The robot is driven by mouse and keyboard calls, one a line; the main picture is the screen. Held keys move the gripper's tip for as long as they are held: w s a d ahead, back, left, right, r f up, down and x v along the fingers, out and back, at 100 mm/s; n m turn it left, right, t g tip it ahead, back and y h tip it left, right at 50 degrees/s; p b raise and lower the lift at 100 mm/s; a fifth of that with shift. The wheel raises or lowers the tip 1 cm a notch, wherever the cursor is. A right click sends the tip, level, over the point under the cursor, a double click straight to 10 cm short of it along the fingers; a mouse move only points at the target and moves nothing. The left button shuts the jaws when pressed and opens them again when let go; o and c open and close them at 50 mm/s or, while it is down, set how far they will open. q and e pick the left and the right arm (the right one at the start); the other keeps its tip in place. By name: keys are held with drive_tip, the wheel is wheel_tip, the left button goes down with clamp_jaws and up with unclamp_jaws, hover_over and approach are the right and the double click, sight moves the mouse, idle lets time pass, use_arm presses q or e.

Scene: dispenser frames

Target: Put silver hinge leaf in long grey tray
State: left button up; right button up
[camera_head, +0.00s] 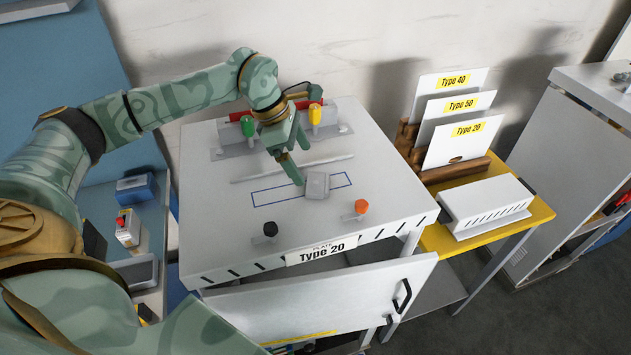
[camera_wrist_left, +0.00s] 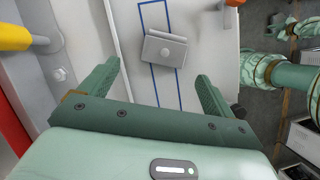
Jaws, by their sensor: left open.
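My left gripper (camera_head: 299,167) is open and empty, above the worktop just beside the leaf. In the left wrist view its fingers (camera_wrist_left: 152,78) are spread wide, with the leaf beyond them and apart from them. A long pale grey slotted box (camera_head: 487,206) stands on the yellow side table; I cannot tell whether it is the tray. My right gripper cannot be made out.
A green knob (camera_head: 247,126) and a yellow knob (camera_head: 315,115) stand at the back of the worktop (camera_head: 215,225). A black knob (camera_head: 270,229) and an orange knob (camera_head: 361,206) stand at its front. Type cards (camera_head: 452,105) stand in a wooden rack. An open door hangs below.

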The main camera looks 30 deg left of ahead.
sight(314, 182)
use_arm(q)
drive_tip(key=shift+d+f, duration=0.15)
drive_tip(key=shift+f, duration=0.15)
drive_tip(key=shift+d+f, duration=0.2)
drive_tip(key=shift+f, duration=0.1)
drive_tip(key=p+x, duration=0.1)
drive_tip(key=x, duration=0.2)
drive_tip(key=shift+d+f+p, duration=0.3)
drive_tip(key=shift+d+p, duration=0.05)
drive_tip(key=shift+w+f, duration=0.1)
drive_tip(key=shift+f, duration=0.25)
drive_tip(key=c, duration=1.1)
drive_tip(key=shift+c, duration=0.6)
use_arm(e)
drive_tip(key=shift+w+a+r, duration=0.15)
drive_tip(key=shift+w+r, duration=0.05)
drive_tip(key=shift+r, duration=0.25)
drive_tip(key=shift+w+a+r, duration=0.1)
drive_tip(key=shift+w+r, duration=0.05)
drive_tip(key=shift+r, duration=0.3)
